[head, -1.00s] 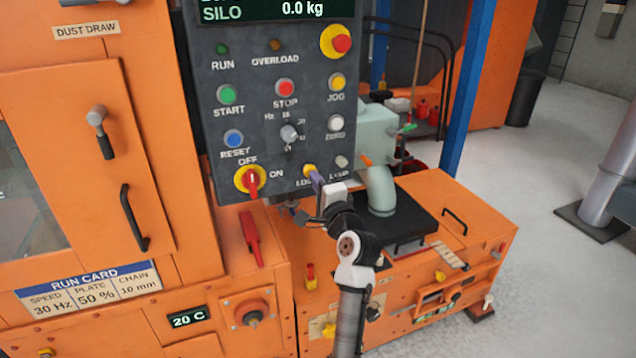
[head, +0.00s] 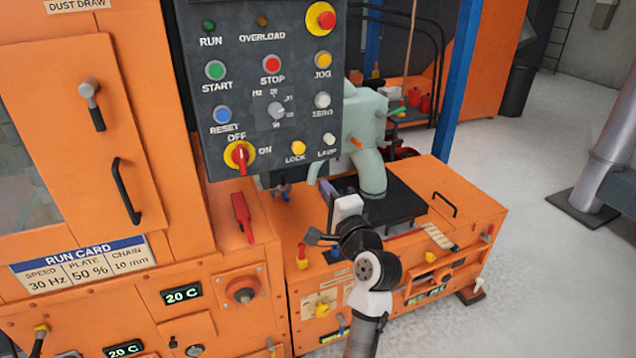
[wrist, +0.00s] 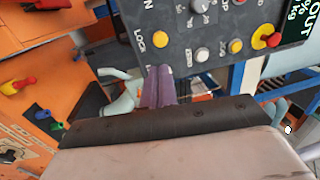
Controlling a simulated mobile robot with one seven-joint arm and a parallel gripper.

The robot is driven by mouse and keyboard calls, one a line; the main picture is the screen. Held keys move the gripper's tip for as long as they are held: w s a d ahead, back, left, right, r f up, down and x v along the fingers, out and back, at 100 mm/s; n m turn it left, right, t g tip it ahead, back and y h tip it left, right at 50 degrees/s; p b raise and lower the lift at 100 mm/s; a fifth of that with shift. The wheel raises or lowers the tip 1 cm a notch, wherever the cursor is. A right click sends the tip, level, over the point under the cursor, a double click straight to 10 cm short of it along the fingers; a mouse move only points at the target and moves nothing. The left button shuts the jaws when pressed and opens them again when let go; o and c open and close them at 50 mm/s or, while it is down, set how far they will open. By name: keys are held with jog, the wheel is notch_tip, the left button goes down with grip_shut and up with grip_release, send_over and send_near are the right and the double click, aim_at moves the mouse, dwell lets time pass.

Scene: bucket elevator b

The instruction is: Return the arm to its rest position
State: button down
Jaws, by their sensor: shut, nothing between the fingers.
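My gripper (head: 325,187) is in front of the machine, below the control panel (head: 262,85) and just below and right of the yellow LOCK button (head: 298,148). Its fingers are shut together with nothing between them. In the wrist view the purple-grey fingers (wrist: 158,88) point toward the panel's lower edge, apart from the LOCK button (wrist: 162,39). My white and black wrist (head: 360,240) and grey forearm reach up from the bottom of the head view.
A pale green spout (head: 372,175) stands close behind my gripper on the orange lower housing (head: 460,215). A red handle (head: 242,216) is at left. A blue post (head: 460,75) rises behind.

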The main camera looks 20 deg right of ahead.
jog(key=shift+s+f, duration=0.1)
jog(key=shift+s, duration=0.55)
